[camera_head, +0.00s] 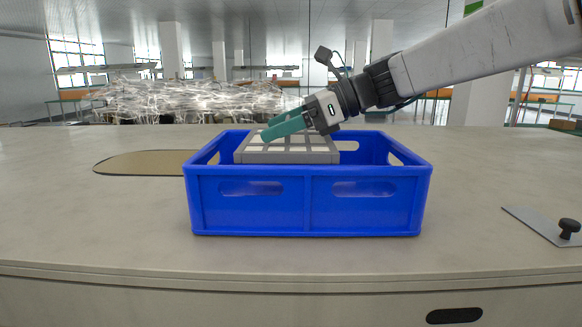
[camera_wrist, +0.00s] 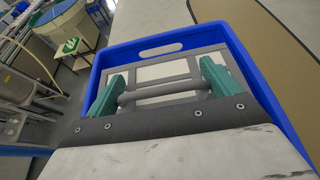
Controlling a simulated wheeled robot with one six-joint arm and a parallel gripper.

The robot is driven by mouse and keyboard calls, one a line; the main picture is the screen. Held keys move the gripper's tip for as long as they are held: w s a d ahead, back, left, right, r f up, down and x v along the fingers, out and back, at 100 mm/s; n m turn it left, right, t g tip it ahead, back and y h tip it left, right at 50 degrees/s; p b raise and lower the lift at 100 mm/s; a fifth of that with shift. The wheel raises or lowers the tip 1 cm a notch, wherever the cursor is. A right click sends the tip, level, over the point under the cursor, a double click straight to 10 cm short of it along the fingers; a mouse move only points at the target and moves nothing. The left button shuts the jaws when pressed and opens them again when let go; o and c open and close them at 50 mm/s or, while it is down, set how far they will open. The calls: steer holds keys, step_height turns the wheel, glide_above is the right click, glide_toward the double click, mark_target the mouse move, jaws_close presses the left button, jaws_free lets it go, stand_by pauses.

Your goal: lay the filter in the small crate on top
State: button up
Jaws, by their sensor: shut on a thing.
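The filter (camera_head: 290,155) is a flat grey frame with pale panels and a round bar handle across it. It is within the outline of the blue crate (camera_head: 250,214), towards its left and middle, and its upper face shows above the near rim. The front wall hides its underside, so I cannot tell what it touches. My gripper (camera_head: 285,127), with teal fingers, reaches down from the right and is shut on the filter. In the wrist view, the fingers stand at both ends of the handle (camera_wrist: 165,91), with the blue crate (camera_wrist: 160,46) around the frame.
The crate stands on a wide pale table (camera_head: 90,215). A tan rounded patch (camera_head: 140,163) lies behind it at left. A thin metal plate with a black knob (camera_head: 569,226) lies at the right.

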steer(key=shift+s+f, duration=0.1)
steer(key=shift+f, duration=3.35)
steer(key=shift+f, duration=0.15)
steer(key=o, duration=0.8)
steer(key=shift+r, duration=0.2)
steer(key=shift+d+r, duration=0.15)
steer(key=shift+d, duration=0.1)
steer(key=v, duration=1.1)
steer(key=shift+d, duration=0.2)
